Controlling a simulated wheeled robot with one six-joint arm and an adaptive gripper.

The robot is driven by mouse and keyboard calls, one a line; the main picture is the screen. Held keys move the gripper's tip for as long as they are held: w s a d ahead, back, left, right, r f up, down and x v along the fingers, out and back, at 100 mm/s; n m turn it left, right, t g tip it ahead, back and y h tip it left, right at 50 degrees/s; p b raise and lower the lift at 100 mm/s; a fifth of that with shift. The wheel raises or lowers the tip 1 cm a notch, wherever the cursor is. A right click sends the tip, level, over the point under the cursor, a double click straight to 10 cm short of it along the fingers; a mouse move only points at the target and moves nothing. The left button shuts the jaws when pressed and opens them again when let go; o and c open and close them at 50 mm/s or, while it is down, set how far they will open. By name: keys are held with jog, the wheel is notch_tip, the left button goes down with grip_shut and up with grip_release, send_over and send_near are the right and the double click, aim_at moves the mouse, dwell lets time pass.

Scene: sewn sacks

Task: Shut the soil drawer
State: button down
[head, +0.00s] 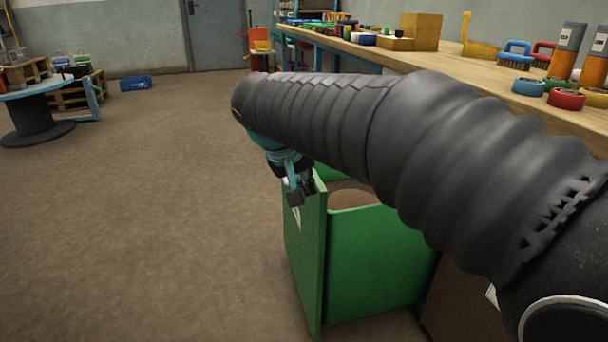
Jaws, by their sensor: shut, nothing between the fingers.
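The green soil drawer (375,255) stands pulled out from the cabinet under the workbench. Its front panel (305,262) faces left, and part of its inside shows brown. My gripper (295,197) is at the upper part of the front panel, on its outer side. It looks very close to the panel, but I cannot tell whether it touches. The gripper is shut and empty. My dark sleeved arm crosses above the drawer and hides part of its top and back.
The wooden workbench (455,68) runs along the right with tapes, brushes and boxes on it. A brown cabinet side (462,305) shows below my arm. A cable-spool table (38,115) and a blue crate (136,83) stand at the left. The floor left of the drawer is clear.

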jog(key=w+a+r+p, duration=0.1)
jog(key=w+a, duration=0.3)
jog(key=a, duration=0.4)
jog(key=w+d+f+b, duration=0.1)
jog(key=w+d+f, duration=0.5)
jog(key=d+f, duration=0.1)
jog(key=shift+f+t+h, duration=0.35)
jog(key=shift+t+h, duration=0.05)
